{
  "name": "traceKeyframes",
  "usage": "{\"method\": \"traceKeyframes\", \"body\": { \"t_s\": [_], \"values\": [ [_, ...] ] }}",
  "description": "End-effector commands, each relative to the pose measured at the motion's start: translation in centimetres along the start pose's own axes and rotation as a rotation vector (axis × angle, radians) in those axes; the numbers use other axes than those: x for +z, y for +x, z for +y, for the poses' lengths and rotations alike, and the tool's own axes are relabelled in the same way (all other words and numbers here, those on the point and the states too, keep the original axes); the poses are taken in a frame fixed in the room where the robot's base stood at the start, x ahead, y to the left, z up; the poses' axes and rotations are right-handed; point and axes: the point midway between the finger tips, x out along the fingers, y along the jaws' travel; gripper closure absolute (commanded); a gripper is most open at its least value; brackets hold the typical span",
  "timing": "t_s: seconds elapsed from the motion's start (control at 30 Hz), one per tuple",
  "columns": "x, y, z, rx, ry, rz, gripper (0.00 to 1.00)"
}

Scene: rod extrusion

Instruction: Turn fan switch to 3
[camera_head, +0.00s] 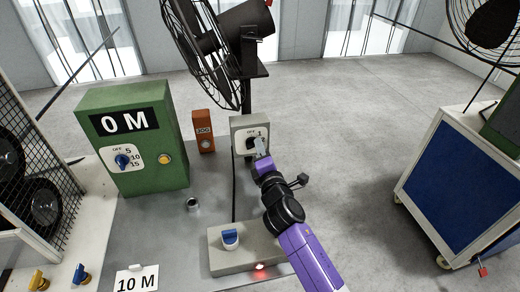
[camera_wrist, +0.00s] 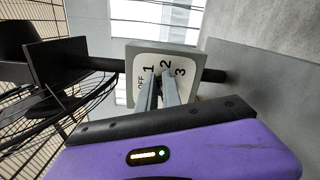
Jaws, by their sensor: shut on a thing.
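The fan switch is a grey box with a white dial plate (camera_wrist: 157,66). In the head view the switch box (camera_head: 238,125) stands below the black fan (camera_head: 220,40). My gripper (camera_head: 260,146) is at the front of the dial. In the wrist view my gripper's two grey fingers (camera_wrist: 160,90) are close together over the dial, shut on its knob. The fingers hide the knob, so its pointing direction cannot be told.
A green box (camera_head: 135,175) reading 0 M with a blue knob stands left. An orange box (camera_head: 203,130) stands beside the switch. A grey box with a blue switch (camera_head: 230,237) lies below my arm. A blue cart (camera_head: 455,185) stands right.

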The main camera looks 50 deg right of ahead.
Motion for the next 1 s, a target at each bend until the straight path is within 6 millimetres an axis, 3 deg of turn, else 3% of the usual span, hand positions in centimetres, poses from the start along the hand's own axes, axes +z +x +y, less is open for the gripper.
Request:
{"method": "traceKeyframes", "body": {
  "t_s": [0.53, 0.57, 0.6, 0.67, 1.0],
  "values": [
    [-0.04, -0.05, -0.20, -0.003, 0.022, 0.000, 1.00],
    [-0.04, -0.05, -0.21, -0.003, 0.022, 0.000, 0.85],
    [-0.04, -0.05, -0.21, -0.003, 0.022, 0.000, 0.77],
    [-0.03, -0.04, -0.18, -0.003, 0.022, 0.000, 0.69],
    [-0.03, -0.28, -0.14, -0.001, 0.022, 0.000, 0.69]
  ]
}}
